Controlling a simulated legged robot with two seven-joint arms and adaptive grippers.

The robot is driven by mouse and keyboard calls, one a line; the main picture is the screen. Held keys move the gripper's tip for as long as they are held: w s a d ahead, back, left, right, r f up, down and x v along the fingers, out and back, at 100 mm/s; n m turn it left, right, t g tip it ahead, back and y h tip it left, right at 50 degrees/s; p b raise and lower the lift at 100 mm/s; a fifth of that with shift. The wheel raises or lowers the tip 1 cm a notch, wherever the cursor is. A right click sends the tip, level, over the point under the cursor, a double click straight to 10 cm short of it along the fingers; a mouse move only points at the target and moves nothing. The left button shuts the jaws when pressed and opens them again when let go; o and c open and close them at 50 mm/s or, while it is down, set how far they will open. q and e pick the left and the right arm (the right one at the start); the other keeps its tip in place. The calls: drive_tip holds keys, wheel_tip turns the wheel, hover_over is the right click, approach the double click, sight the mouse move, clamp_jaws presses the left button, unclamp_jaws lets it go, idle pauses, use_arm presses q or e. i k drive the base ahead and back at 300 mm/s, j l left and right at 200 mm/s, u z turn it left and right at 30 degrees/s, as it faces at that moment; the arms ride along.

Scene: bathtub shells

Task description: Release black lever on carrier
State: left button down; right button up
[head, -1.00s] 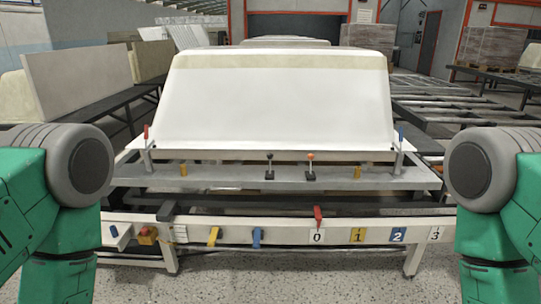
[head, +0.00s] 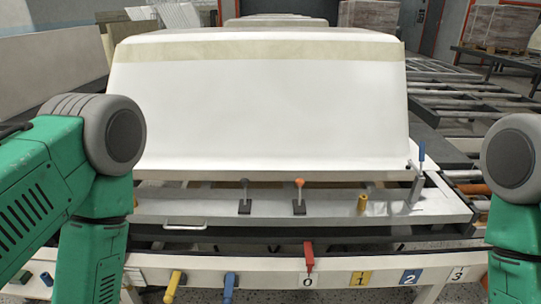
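A small lever with a black knob (head: 244,194) stands upright on the grey front bar of the carrier (head: 340,207). Beside it on the right stands a similar lever with an orange knob (head: 299,196). A white bathtub shell (head: 260,110) rests on the carrier behind them. Only green and grey links of my two arms show, at the left and right edges. Neither gripper is in view.
A blue-handled clamp (head: 420,165) stands at the carrier's right end. The white front rail (head: 390,262) bears a red lever (head: 309,256), a yellow lever (head: 173,286), a blue lever (head: 229,285) and number plates. My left arm hides the carrier's left end.

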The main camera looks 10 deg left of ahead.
sight(245, 181)
drive_tip(key=i+j+z, duration=0.1)
drive_tip(key=i+z, duration=0.15)
drive_tip(key=i, duration=1.05)
